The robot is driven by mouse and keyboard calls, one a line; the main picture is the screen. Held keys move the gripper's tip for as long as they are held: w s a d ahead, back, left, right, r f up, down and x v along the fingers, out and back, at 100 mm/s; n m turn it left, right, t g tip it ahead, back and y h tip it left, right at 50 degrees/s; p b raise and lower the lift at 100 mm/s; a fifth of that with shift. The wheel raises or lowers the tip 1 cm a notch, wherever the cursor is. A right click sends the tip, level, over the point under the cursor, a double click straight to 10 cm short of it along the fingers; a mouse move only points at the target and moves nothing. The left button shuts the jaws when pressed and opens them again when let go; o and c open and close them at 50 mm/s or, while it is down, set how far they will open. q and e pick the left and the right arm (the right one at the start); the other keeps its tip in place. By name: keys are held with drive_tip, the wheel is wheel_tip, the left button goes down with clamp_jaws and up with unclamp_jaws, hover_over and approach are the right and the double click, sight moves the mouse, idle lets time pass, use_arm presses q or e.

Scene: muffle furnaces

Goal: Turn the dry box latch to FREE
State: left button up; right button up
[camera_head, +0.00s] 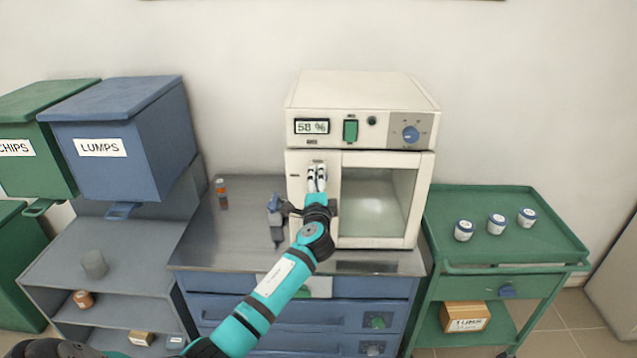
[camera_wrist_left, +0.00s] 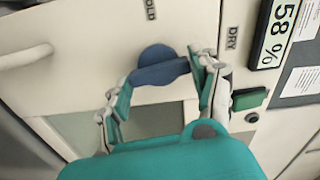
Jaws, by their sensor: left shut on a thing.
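The dry box (camera_head: 362,92) is a white cabinet with a glass-windowed door (camera_head: 376,205), standing on the metal counter. Its display (camera_head: 312,127) reads 58 %. My left gripper (camera_head: 317,172) is at the upper left of the door front and hides the latch in the head view. In the left wrist view the blue latch (camera_wrist_left: 158,66) sits between the fingers of my left gripper (camera_wrist_left: 162,78), which is shut on it. Labels ending in OLD (camera_wrist_left: 150,9) and reading DRY (camera_wrist_left: 232,38) show near the latch. No FREE label is readable. My right gripper is out of view.
A small blue-grey object (camera_head: 274,208) and an orange-banded bottle (camera_head: 221,190) stand on the counter (camera_head: 225,240) left of the dry box. A green cart (camera_head: 500,250) with three small jars stands at right. Blue (camera_head: 130,150) and green bins hang at left.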

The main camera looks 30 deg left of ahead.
use_arm(q)
drive_tip(key=shift+m, duration=1)
drive_tip(key=o, duration=1.2)
drive_tip(key=v, duration=1.2)
drive_tip(key=shift+f, duration=0.1)
